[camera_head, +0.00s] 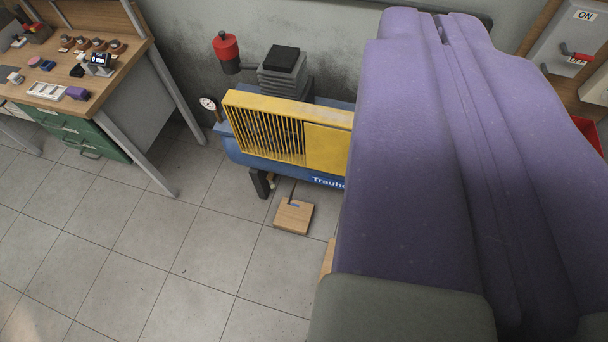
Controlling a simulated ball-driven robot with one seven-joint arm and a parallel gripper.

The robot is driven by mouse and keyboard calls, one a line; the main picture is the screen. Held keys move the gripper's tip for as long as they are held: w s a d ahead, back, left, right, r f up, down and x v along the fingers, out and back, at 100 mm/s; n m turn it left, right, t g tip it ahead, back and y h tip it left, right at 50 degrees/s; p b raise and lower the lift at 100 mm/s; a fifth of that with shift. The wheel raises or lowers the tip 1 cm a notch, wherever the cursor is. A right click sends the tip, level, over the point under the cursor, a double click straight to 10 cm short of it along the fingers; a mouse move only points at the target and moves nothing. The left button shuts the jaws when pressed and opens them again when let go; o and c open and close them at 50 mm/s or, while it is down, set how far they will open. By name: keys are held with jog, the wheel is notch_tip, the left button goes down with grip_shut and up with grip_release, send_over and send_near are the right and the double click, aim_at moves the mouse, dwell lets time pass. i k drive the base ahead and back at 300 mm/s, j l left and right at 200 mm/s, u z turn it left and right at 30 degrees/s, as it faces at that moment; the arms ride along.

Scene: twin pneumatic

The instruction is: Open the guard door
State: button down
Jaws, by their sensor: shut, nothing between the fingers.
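The guard door, seemingly the yellow slatted panel (325,148), stands upright at the front of a blue compressor (240,153). Slats fill its left part and a plain yellow face shows on its right. Its right end is hidden behind my purple gripper body, so any handle or hinge there cannot be seen. I cannot tell whether the panel is fully closed. My gripper (441,28) fills the right of the view, seen from behind, with its two purple halves close together. It looks shut and holds nothing visible. I cannot tell its distance from the panel.
A workbench (118,82) with small items and green drawers stands at left. A wooden block (293,216) lies on the floor before the compressor. A gauge (208,103) projects at its left. A switch box (568,45) hangs upper right. The tiled floor at lower left is clear.

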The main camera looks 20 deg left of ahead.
aim_at(327, 148)
jog(key=k+j, duration=0.3)
jog(key=k+j+z, duration=0.1)
jog(key=k+j, duration=0.15)
jog(key=k, duration=0.25)
jog(key=k+j+z, duration=0.1)
jog(key=k+j, duration=0.15)
jog(key=k, duration=0.15)
jog(key=i+j, duration=0.2)
jog(key=i, duration=0.3)
jog(key=i+j+z, duration=0.15)
jog(key=i, duration=0.3)
jog(key=i+j, duration=0.25)
jog(key=i, duration=0.25)
jog(key=i+j+z, duration=0.15)
jog(key=i, duration=0.3)
jog(key=i+j, duration=0.35)
jog(key=i+z, duration=0.05)
jog(key=i, duration=0.05)
